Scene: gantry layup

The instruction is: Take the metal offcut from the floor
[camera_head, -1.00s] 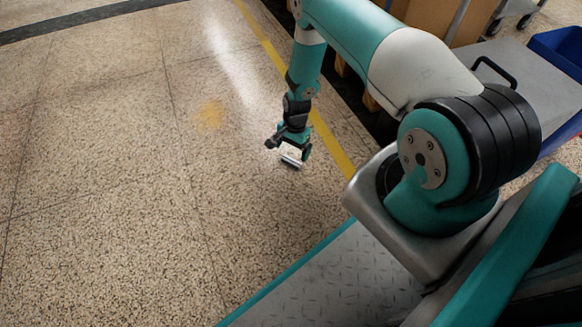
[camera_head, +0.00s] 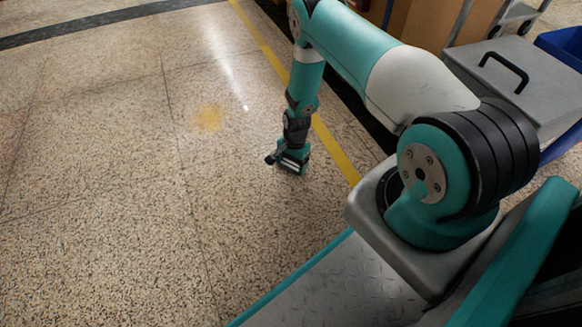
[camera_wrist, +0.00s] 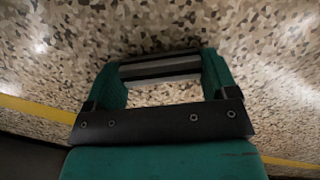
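The metal offcut (camera_wrist: 160,68) is a short silver-grey bar with a dark band along it. In the wrist view it spans the space between the two green fingers of my gripper (camera_wrist: 163,75), close to the tips. Its ends meet or nearly meet both fingers, and I see no clear gap there. Whether the fingers press on it cannot be told. In the head view my gripper (camera_head: 292,163) is down at the floor, with the offcut (camera_head: 290,167) showing as a pale strip between its fingers. The offcut's underside is hidden.
The speckled floor (camera_head: 110,200) is clear to the left of the gripper. A yellow floor line (camera_head: 335,152) runs just right of it. A grey lidded container (camera_head: 530,80), a blue bin (camera_head: 562,45) and a brown box (camera_head: 440,20) stand at the upper right.

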